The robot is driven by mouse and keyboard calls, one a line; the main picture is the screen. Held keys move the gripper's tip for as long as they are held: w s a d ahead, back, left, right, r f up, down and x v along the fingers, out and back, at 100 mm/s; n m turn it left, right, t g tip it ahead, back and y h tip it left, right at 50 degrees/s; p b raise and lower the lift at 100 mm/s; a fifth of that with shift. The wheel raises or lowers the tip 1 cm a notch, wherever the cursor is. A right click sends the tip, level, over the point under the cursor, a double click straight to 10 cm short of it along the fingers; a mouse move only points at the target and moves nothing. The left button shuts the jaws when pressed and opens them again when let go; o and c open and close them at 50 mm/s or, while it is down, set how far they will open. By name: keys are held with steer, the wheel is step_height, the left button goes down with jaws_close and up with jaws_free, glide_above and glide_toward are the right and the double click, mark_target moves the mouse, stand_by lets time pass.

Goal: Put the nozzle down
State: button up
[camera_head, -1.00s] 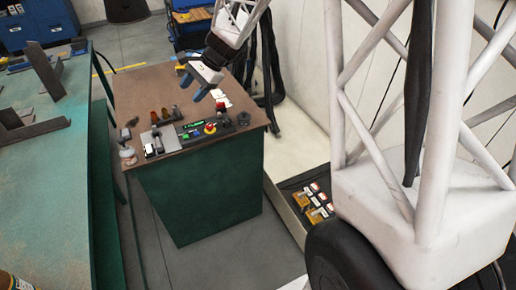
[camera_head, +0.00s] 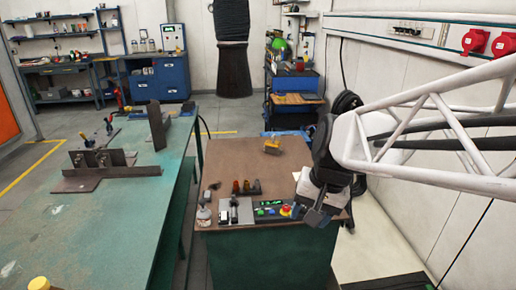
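My gripper (camera_head: 318,215) hangs at the end of my white lattice arm, over the front right corner of the brown top of the green cabinet (camera_head: 225,160). Its blue-grey fingers point down beside the control panel, and I cannot tell whether they are apart or hold anything. No nozzle can be clearly made out in or under the gripper. A row of small amber and dark pieces (camera_head: 247,187) stands on the cabinet top, left of the gripper; they are too small to identify.
A panel with a green display (camera_head: 268,203) and a red-yellow stop button (camera_head: 285,210) lies along the cabinet's front edge. A small white bottle (camera_head: 204,215) stands at its left corner. A yellow object (camera_head: 272,146) sits at the back. A green workbench (camera_head: 110,225) with metal plates is left.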

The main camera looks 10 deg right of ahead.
steer(key=s+d+n+t+h, duration=0.1)
steer(key=s+d+n+h, duration=0.1)
steer(key=s, duration=0.8)
steer(key=shift+s+d+f+n+h, duration=0.2)
steer(key=shift+f+n+h, duration=0.15)
steer(key=shift+n, duration=0.45)
